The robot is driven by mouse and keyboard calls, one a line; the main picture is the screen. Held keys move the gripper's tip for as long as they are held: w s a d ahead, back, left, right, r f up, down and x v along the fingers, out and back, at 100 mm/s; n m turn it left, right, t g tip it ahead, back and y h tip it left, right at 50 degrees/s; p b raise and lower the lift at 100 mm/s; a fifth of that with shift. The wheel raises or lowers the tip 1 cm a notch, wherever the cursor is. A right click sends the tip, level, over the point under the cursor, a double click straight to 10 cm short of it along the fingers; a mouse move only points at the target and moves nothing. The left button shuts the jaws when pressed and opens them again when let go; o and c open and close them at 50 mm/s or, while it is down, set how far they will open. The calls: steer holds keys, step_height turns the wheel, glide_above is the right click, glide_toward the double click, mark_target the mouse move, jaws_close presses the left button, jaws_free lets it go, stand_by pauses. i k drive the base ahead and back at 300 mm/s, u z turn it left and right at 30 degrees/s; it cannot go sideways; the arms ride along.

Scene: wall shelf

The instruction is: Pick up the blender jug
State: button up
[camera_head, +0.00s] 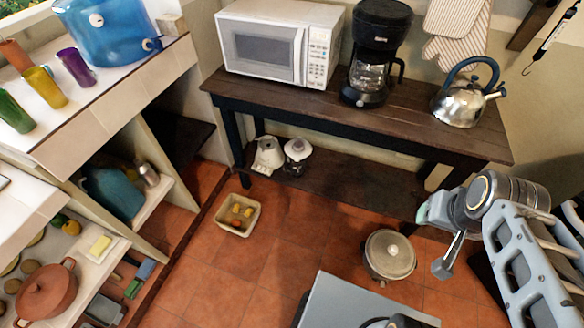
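Two small white appliances stand on the low shelf under the dark table. The left one (268,154) is white and tapered. The right one (298,149) has a white top and a darker lower part. Either may include the blender jug, but they are too small and shaded to tell. My gripper (432,238) is at the right, in front of the table's right end and well apart from both appliances. Its fingers look spread, with nothing seen between them.
The dark table (420,115) carries a microwave (278,45), a coffee maker (372,55) and a kettle (463,98). A lidded pot (390,256) and a beige bin (237,215) stand on the floor. Tiled shelving (115,115) lines the left. Open floor lies between bin and pot.

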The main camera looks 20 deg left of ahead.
mark_target(297, 170)
steer(key=u, duration=1.8)
steer(key=k, duration=0.75)
steer(key=z, duration=0.6)
steer(key=i, duration=1.05)
steer(key=u, duration=0.05)
